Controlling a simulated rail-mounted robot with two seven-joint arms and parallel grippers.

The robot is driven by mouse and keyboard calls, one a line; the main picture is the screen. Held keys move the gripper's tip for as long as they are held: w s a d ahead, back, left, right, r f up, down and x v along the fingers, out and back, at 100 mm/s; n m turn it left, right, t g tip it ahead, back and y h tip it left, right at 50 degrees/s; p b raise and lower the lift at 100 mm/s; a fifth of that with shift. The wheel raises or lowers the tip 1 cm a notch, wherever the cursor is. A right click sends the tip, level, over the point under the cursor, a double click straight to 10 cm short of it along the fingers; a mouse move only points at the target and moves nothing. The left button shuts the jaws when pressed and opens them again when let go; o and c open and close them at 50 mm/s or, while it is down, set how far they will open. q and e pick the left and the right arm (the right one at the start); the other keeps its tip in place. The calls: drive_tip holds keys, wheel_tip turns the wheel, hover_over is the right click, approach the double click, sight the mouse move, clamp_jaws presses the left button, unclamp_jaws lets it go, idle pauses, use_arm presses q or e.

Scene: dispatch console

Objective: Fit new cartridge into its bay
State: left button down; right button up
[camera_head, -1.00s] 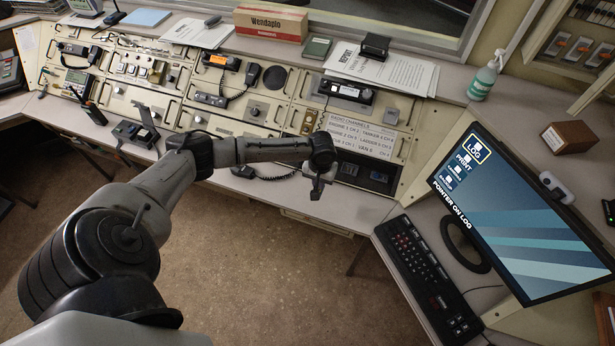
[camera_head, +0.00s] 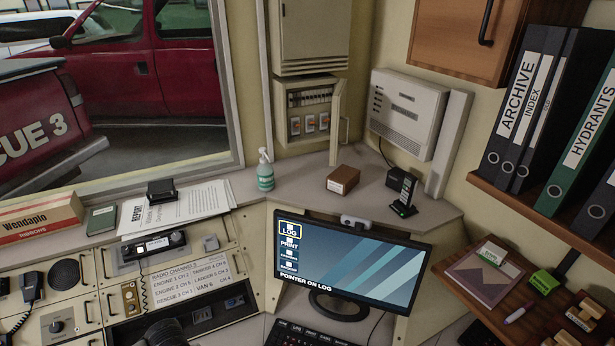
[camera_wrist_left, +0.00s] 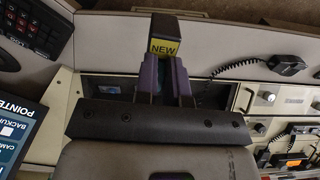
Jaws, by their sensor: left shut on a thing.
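In the left wrist view, my left gripper (camera_wrist_left: 167,80) is shut on the new cartridge (camera_wrist_left: 164,28), a dark block with a yellow NEW label, held at the tips of the two purplish fingers. In the head view only a dark part of my left arm shows at the bottom edge; the gripper and cartridge are out of that frame. I cannot tell which is the cartridge's bay. My right gripper is not in view.
A monitor (camera_head: 352,262) stands right of the recesses, with a keyboard (camera_head: 300,334) below it. A brown box (camera_head: 343,180), a spray bottle (camera_head: 265,172) and report papers (camera_head: 180,208) lie on the ledge behind. A coiled cord (camera_wrist_left: 238,66) shows in the left wrist view.

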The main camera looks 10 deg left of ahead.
use_arm(q)
drive_tip(key=s+d+r+m, duration=0.2)
drive_tip(key=s+d+r, duration=0.1)
drive_tip(key=d, duration=0.3)
drive_tip(key=w+d+r+m, duration=0.1)
drive_tip(key=w+d+r, duration=0.2)
drive_tip(key=r, duration=0.4)
drive_tip(key=w+d+r+m, duration=0.2)
drive_tip(key=w+d+r, duration=0.1)
drive_tip(key=r, duration=0.5)
drive_tip(key=w+d+r+m, duration=0.1)
drive_tip(key=w+d+r, duration=0.2)
drive_tip(key=r, duration=0.4)
drive_tip(key=s+r+p, duration=0.4)
drive_tip(key=r+p, duration=0.7)
drive_tip(key=p, duration=0.1)
drive_tip(key=s+r+p, duration=0.4)
drive_tip(key=r+p, duration=0.7)
drive_tip(key=p, duration=0.1)
drive_tip(key=shift+s+a, duration=0.15)
drive_tip(key=shift+a, duration=0.05)
drive_tip(key=shift+d+r, duration=0.1)
